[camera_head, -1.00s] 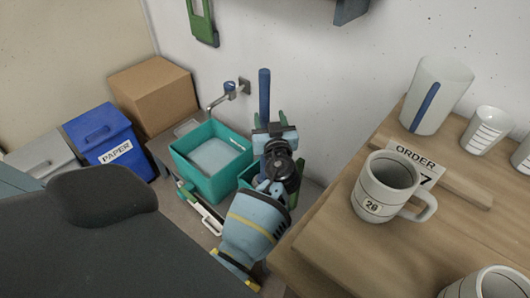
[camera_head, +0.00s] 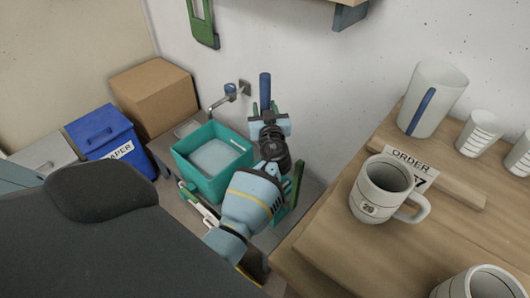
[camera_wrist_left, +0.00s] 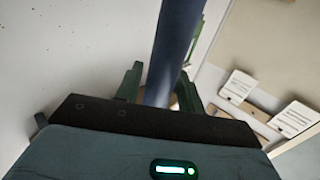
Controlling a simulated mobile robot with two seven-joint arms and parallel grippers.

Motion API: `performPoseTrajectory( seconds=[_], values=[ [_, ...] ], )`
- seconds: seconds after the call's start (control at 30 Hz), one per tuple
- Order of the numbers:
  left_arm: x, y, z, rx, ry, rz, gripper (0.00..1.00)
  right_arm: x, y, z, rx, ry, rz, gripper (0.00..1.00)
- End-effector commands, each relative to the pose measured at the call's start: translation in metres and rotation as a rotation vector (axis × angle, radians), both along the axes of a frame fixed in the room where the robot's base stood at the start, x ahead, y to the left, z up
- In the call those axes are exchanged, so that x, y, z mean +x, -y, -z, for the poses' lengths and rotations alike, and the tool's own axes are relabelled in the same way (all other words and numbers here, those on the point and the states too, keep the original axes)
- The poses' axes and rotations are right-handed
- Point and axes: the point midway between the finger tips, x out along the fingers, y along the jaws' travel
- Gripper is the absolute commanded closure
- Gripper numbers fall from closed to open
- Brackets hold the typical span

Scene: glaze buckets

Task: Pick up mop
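The mop shows as an upright blue handle (camera_head: 265,88) in front of the white wall, right of the teal basin. Its lower end is hidden behind my arm. My left gripper (camera_head: 266,109) is at the handle, below its top end. In the left wrist view the handle (camera_wrist_left: 172,50) runs between the two green fingers of the left gripper (camera_wrist_left: 160,82), with a narrow gap visible beside it. The fingers look open around the handle; firm contact cannot be seen. My right gripper is out of view.
A teal basin (camera_head: 186,160) stands left of my left arm, below a wall tap (camera_head: 230,89). A wooden table (camera_head: 330,236) with a mug (camera_head: 376,185) lies close on the right. A blue paper bin (camera_head: 90,133) and cardboard box (camera_head: 150,95) are farther left.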

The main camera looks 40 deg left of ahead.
Motion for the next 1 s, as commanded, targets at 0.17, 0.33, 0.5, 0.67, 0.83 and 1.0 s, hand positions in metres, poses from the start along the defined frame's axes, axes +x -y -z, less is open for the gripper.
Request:
performPoseTrajectory(
  seconds=[0.17, 0.33, 0.5, 0.67, 0.83, 1.0],
  values=[
    [0.0, 0.0, 0.0, 0.0, 0.0, 0.0, 0.86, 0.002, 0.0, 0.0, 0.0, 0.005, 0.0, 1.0],
    [0.0, 0.0, -0.002, 0.001, 0.003, 0.0, 0.99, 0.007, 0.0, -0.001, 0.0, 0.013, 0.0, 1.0],
    [0.0, 0.0, -0.004, 0.001, 0.004, 0.0, 0.99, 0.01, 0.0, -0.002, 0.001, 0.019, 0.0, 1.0],
    [0.001, 0.001, -0.02, -0.001, 0.008, 0.0, 0.99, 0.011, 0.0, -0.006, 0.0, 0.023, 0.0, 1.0],
    [0.001, 0.001, -0.057, -0.001, 0.012, 0.0, 0.99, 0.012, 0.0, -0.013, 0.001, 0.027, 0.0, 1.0],
    [0.0, 0.0, -0.101, -0.001, 0.013, -0.001, 0.99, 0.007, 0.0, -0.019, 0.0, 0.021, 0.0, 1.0]
  ],
)
